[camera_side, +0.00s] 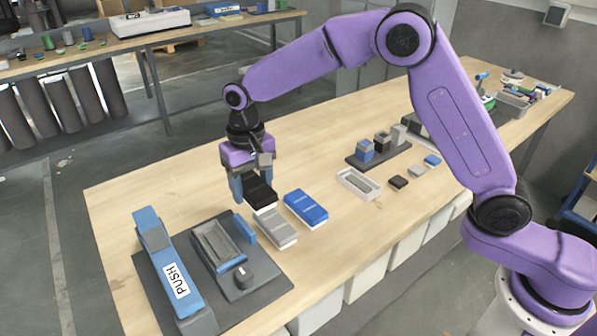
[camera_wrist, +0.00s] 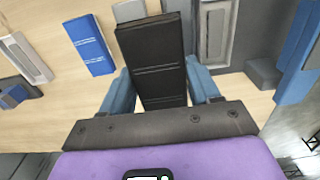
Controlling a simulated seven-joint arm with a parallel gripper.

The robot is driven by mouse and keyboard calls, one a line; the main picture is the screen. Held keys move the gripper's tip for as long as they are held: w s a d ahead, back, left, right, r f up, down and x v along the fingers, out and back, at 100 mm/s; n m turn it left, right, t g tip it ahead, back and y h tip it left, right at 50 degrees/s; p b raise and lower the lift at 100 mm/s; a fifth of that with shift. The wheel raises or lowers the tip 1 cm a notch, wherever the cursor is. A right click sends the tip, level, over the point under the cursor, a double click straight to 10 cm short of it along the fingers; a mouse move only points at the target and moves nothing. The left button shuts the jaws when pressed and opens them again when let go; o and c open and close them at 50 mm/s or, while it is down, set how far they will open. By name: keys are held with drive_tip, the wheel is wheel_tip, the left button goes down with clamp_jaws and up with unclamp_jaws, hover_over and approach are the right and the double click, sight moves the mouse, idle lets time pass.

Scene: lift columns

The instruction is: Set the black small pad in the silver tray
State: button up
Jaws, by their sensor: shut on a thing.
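My gripper (camera_side: 254,188) has blue fingers and is shut on a large black pad (camera_side: 260,194). In the wrist view the black pad (camera_wrist: 151,58) sits lengthwise between the two fingers (camera_wrist: 161,88). I cannot tell whether it is clear of the table or touches the grey pad beside it. A smaller black pad (camera_side: 398,182) lies flat on the table, apart from my gripper. A pale silver tray (camera_side: 346,177) with a grey recess stands left of it. This tray (camera_wrist: 22,57) is at the left of the wrist view.
A large grey pad (camera_side: 275,227) and a large blue pad (camera_side: 306,208) lie beside my gripper. A dark fixture (camera_side: 265,272) with a recess and a blue PUSH bar (camera_side: 165,262) are at front left. Small grey (camera_side: 416,172) and blue (camera_side: 432,160) pads and a block rack (camera_side: 372,160) are farther right.

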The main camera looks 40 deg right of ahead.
drive_tip(key=a+f, duration=0.2)
drive_tip(key=a, duration=0.8)
drive_tip(key=shift+w+d+f, duration=0.1)
drive_tip(key=shift+w+f, duration=0.05)
drive_tip(key=shift+f, duration=0.8)
drive_tip(key=shift+w+d+f, duration=0.1)
drive_tip(key=shift+w+f, duration=0.05)
drive_tip(key=shift+f, duration=0.75)
drive_tip(key=shift+w+f, duration=0.15)
drive_tip(key=shift+f, duration=0.8)
drive_tip(key=shift+f, duration=0.55)
drive_tip(key=o, duration=1.3)
drive_tip(key=shift+r, duration=0.1)
drive_tip(key=shift+r, duration=3.7)
